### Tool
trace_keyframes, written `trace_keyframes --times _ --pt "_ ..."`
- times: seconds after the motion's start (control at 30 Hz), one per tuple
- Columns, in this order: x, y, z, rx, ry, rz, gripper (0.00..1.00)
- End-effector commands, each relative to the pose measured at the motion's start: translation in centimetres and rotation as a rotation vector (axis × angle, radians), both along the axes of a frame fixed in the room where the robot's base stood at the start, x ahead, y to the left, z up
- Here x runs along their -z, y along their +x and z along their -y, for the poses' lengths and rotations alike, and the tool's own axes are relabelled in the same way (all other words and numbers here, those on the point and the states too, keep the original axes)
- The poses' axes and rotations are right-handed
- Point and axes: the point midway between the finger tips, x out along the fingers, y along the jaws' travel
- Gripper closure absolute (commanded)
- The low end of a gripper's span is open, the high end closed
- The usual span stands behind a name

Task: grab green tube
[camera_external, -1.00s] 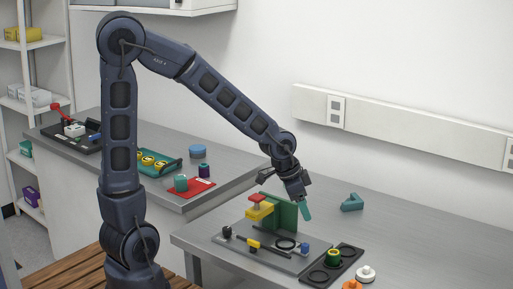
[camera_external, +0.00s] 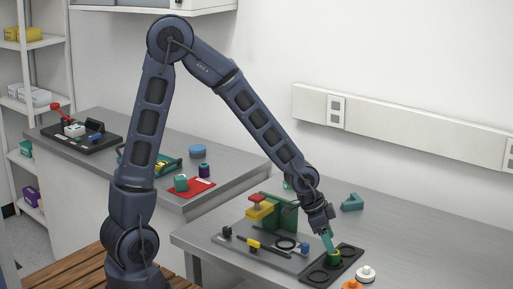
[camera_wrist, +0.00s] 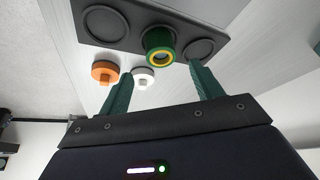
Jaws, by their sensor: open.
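The green tube (camera_external: 334,259) is a short upright cylinder with a yellow rim. It stands on a dark tray (camera_external: 351,250) between two round recesses, and it also shows in the wrist view (camera_wrist: 151,36). My gripper (camera_external: 329,243) is right above the tube in the external view and partly overlaps it. In the wrist view my gripper's (camera_wrist: 161,82) two green fingers are spread wide with nothing between them. The tube appears beyond the fingertips, roughly centred on the gap. Contact with the tube cannot be made out.
A white knobbed piece (camera_external: 366,273) and an orange one (camera_external: 352,285) lie in front of the tray. A grey plate (camera_external: 262,258) with a green upright block (camera_external: 284,212) and small parts is to the left. A teal piece (camera_external: 352,202) lies behind; the right bench is clear.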

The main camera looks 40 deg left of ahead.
Motion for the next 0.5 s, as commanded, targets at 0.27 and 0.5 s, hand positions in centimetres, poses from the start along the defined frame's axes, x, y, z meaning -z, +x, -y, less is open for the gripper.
trace_keyframes --times 0.27,0.5 --pt "1.1 0.2 0.3 0.0 0.001 -0.002 0.35" --pt "3.8 0.9 1.0 0.002 0.001 -0.002 0.35"
